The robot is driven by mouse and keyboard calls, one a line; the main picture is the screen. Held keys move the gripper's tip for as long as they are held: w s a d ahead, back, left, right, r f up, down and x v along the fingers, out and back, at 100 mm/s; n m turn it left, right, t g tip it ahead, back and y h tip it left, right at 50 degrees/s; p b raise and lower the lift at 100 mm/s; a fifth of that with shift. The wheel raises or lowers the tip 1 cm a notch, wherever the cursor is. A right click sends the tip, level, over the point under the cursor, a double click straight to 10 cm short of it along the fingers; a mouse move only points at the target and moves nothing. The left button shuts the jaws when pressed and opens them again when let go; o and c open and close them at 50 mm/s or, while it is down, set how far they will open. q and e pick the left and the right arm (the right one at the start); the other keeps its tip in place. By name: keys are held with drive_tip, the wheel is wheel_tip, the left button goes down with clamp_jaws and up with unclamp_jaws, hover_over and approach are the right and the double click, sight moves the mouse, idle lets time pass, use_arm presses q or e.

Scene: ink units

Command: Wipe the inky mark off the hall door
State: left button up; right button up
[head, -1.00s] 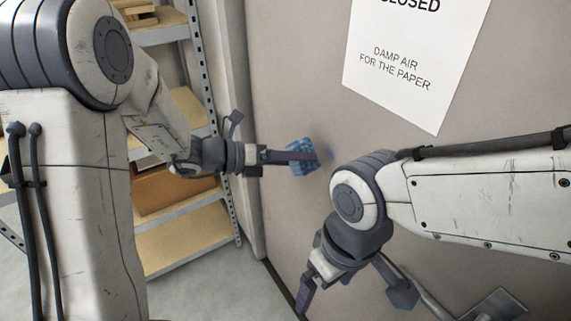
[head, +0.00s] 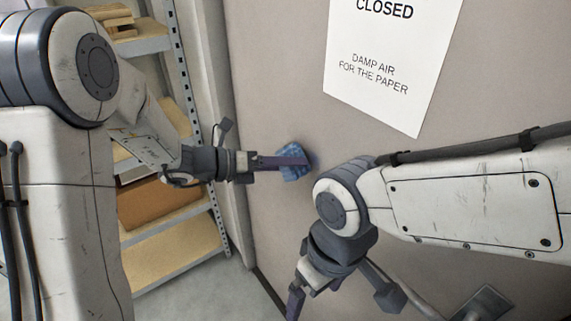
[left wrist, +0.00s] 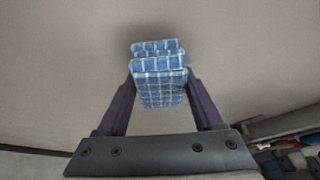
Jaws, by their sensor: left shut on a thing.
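The hall door (head: 262,90) is a grey-beige upright surface filling the middle and right of the head view. A faint bluish smudge (head: 314,159) shows on it just right of the cloth, partly hidden by the cloth. My left gripper (head: 296,161) is shut on a folded blue checked cloth (head: 291,174), held at the door face; I cannot tell whether it touches. In the left wrist view the cloth (left wrist: 160,85) sits between both fingers, with a dark shadow on the door around its top. My right gripper (head: 296,300) hangs low; its jaw opening is unclear.
A white paper sign (head: 385,75) hangs on the door above the cloth. A metal shelf (head: 175,215) with boxes stands at the left. My right arm crosses before the door at the right. A metal plate (head: 485,303) shows at the bottom right.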

use_arm(q)
drive_tip(key=shift+w+d, duration=0.45)
drive_tip(key=shift+d, duration=0.2)
drive_tip(key=shift+s+d, duration=0.55)
drive_tip(key=shift+s, duration=0.3)
drive_tip(key=shift+s+d, duration=0.55)
drive_tip(key=shift+s, duration=0.25)
drive_tip(key=shift+d, duration=0.1)
drive_tip(key=shift+w+a+r+p, duration=0.1)
drive_tip(key=shift+w+a+p, duration=0.25)
drive_tip(key=shift+w, duration=0.3)
drive_tip(key=shift+w+a+r+p, duration=0.1)
drive_tip(key=shift+w+a+p, duration=0.15)
drive_tip(key=shift+w+a, duration=0.25)
drive_tip(key=shift+w, duration=0.4)
drive_tip(key=shift+c, duration=0.6)
drive_tip(key=shift+w+a, duration=0.25)
drive_tip(key=shift+w, duration=0.05)
